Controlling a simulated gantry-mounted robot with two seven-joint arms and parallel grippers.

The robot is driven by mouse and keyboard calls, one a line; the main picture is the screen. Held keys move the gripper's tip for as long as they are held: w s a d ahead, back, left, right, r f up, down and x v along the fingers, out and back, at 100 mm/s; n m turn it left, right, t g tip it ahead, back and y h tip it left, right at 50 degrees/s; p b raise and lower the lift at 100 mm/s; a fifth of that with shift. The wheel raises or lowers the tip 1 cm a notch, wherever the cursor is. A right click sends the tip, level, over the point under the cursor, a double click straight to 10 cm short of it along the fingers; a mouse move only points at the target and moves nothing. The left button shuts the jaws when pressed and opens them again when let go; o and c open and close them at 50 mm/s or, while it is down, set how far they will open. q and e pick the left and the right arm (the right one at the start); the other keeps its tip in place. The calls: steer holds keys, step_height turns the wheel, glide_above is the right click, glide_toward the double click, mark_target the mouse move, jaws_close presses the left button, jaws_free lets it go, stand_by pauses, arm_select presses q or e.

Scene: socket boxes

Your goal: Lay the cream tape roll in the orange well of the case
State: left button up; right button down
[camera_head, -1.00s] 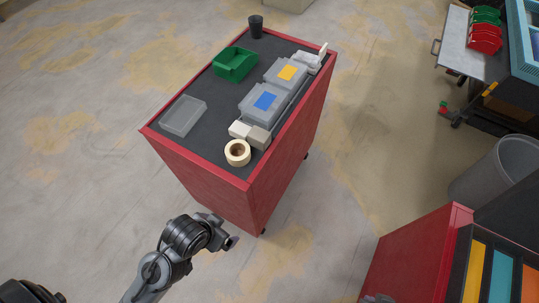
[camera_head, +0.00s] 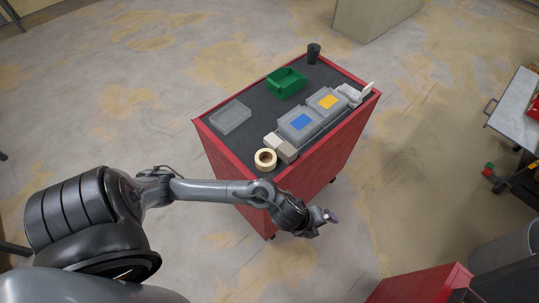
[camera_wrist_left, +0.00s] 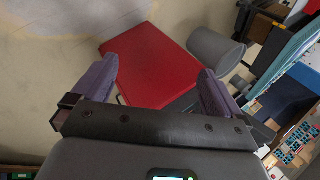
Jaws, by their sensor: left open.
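The cream tape roll (camera_head: 265,159) lies flat at the near corner of the dark top of a red cart (camera_head: 232,163), beside small cream and grey boxes. My left gripper (camera_head: 329,217) is apart from the roll, out past the cart's near right side. In the left wrist view, my left gripper (camera_wrist_left: 157,86) is open, with nothing between its purple fingers. No orange well shows in the views now. A second red cart (camera_head: 425,286) shows only in part at the bottom right. My right gripper is out of view.
The cart also holds a clear tray (camera_head: 231,117), a green bin (camera_head: 287,82), a black cup (camera_head: 313,53), and two grey boxes with blue (camera_head: 301,121) and yellow (camera_head: 327,101) labels. A grey waste bin (camera_wrist_left: 216,48) stands beyond the second cart. Floor between carts is clear.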

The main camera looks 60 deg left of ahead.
arm_select(q)
steer(key=a+r+m+g+y+p, duration=0.1)
steer(key=a+r+m+g+p, duration=0.1)
steer(key=a, duration=0.7)
steer(key=a+r+m+g+p, duration=0.2)
steer(key=a+r+m+p, duration=0.1)
steer(key=a, duration=0.7)
steer(key=s+a+r+m+g+y+p, duration=0.1)
steer(key=a+r+m+g+p, duration=0.1)
steer(key=a, duration=0.7)
steer(key=shift+s+a+r+m+y+p, duration=0.15)
steer(key=shift+r+m+p, duration=0.3)
steer(key=shift+r+m, duration=0.25)
steer(key=shift+w+a+r+m+y+p, duration=0.15)
steer(key=shift+r+m+p, duration=0.25)
steer(key=shift+r+m, duration=0.25)
glide_above(266, 156)
steer(key=f, duration=0.4)
steer(key=shift+s+d+f, duration=0.15)
steer(key=shift+d+f, duration=0.1)
steer(key=shift+d, duration=0.05)
steer(key=shift+a+f+p, duration=0.2)
steer(key=shift+f+p, duration=0.35)
steer(key=shift+f, duration=2.4)
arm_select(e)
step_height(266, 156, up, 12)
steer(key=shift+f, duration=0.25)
